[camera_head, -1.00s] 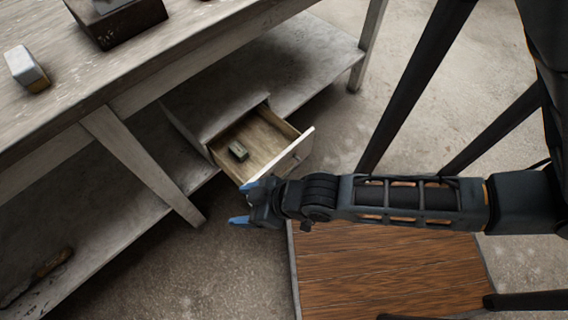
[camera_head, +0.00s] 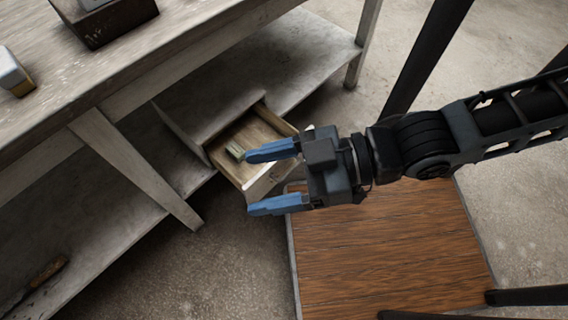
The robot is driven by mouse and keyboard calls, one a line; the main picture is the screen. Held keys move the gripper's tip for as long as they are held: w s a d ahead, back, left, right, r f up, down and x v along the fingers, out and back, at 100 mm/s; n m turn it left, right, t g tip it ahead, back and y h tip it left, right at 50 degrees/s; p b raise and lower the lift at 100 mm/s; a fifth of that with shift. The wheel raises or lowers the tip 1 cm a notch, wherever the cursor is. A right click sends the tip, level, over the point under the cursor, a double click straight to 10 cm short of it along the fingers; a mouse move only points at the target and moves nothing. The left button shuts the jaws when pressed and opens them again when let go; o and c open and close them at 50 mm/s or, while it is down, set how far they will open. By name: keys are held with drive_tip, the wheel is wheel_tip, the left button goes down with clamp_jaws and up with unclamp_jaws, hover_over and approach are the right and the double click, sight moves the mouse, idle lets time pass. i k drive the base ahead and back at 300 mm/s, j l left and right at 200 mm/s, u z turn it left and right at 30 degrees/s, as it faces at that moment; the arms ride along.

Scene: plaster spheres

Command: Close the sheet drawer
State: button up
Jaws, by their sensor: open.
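The sheet drawer (camera_head: 226,160) sticks out of a grey unit on the bench's lower shelf and stands partly open. A small greenish block (camera_head: 236,152) lies inside it, partly hidden by a finger. My gripper (camera_head: 276,178) is open with its two blue fingers pointing left. In the picture its fingers overlap the drawer's front and near corner. The gripper hides part of the drawer front, and I cannot tell whether it touches it.
The wooden bench (camera_head: 150,80) carries a dark box (camera_head: 108,22) and a small pale block (camera_head: 14,72) on top. A slanted bench leg (camera_head: 135,168) stands left of the drawer. A brown wood-grained panel (camera_head: 390,255) lies below my arm. Bare floor shows at the right.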

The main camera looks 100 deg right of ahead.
sight(258, 125)
drive_tip(key=k+z, duration=0.2)
drive_tip(key=k, duration=0.2)
drive_tip(key=k+l+z, duration=0.1)
drive_tip(key=k+z, duration=0.15)
drive_tip(key=k, duration=0.2)
drive_tip(key=k+l+z, duration=0.2)
drive_tip(key=k, duration=0.2)
drive_tip(key=k+l+u, duration=0.2)
drive_tip(key=k+l, duration=0.05)
drive_tip(key=l, duration=0.1)
